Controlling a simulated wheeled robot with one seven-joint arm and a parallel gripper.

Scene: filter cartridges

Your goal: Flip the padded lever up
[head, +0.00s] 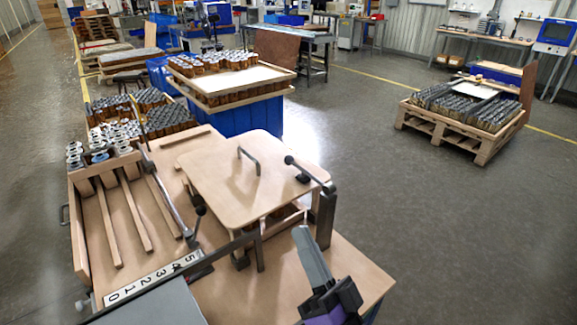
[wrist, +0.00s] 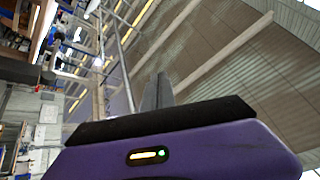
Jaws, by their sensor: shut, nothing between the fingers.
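A grey metal lever (head: 312,175) with a dark knob at its far end lies low over the right corner of a wooden lid (head: 215,178). A black pad (head: 303,178) sits under it at the lid surface; I cannot tell if it presses on the lid. Its right end meets an upright dark post (head: 326,218). My gripper (head: 302,232) is nearer the camera than the post, apart from the lever, with its grey fingers together and empty. Its fingers also show in the wrist view (wrist: 160,92), pointing at the wall and ceiling, with no lever there.
The lid has a metal handle (head: 249,160). A second long metal bar (head: 165,195) with a black knob crosses the slotted wooden rack at left. A numbered strip (head: 150,280) lies in front. The bench's right front corner (head: 365,280) is bare.

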